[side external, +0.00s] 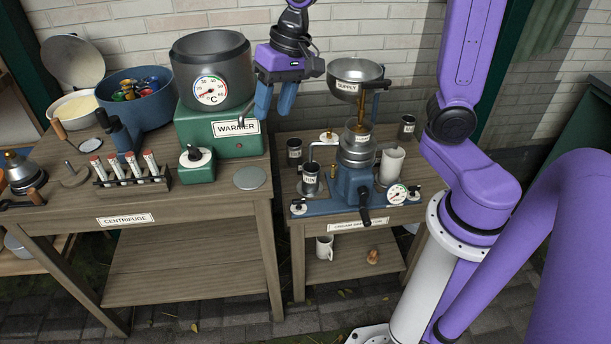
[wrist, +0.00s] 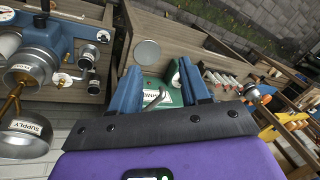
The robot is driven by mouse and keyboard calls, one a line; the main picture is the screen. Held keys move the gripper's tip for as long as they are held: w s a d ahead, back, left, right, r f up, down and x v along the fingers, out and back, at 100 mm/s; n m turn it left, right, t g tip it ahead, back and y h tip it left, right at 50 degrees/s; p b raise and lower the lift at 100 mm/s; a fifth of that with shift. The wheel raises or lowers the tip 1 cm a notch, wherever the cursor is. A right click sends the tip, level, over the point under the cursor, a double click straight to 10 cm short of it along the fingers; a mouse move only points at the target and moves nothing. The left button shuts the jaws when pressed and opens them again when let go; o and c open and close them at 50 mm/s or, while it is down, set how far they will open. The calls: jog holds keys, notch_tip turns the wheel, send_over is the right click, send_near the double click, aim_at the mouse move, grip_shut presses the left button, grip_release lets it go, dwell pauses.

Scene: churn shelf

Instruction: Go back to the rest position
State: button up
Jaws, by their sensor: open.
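My gripper (side external: 275,100) is purple with two blue fingers that point down. It hangs in the air between the green warmer (side external: 222,128) and the supply bowl (side external: 357,76). The fingers stand apart with nothing between them. In the wrist view my gripper (wrist: 164,92) shows the same spread fingers, with the green warmer base (wrist: 164,92) and a grey disc (wrist: 147,52) below and beyond them. The grey pot (side external: 212,75) with the temperature dial sits on the warmer, close to the left of my gripper.
The supply bowl stands over a blue cream separator (side external: 355,185) on the right table. The left table holds a test tube rack (side external: 132,182), a blue tub (side external: 150,112) and a grey disc (side external: 250,178). A gap separates the tables. Open air lies above my gripper's fingers' level.

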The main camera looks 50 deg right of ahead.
jog(key=s+d+f+n+g+h, duration=0.1)
jog(key=s+f+n, duration=0.1)
jog(key=s+n, duration=0.5)
jog(key=s+d+f+n+h, duration=0.1)
jog(key=s+d+f+n, duration=0.1)
jog(key=s+n, duration=0.6)
jog(key=s+f, duration=0.1)
jog(key=s, duration=0.6)
jog(key=shift+s+d+g, duration=0.2)
jog(key=shift+s+g, duration=0.05)
jog(key=shift+g, duration=0.15)
dwell(0.6)
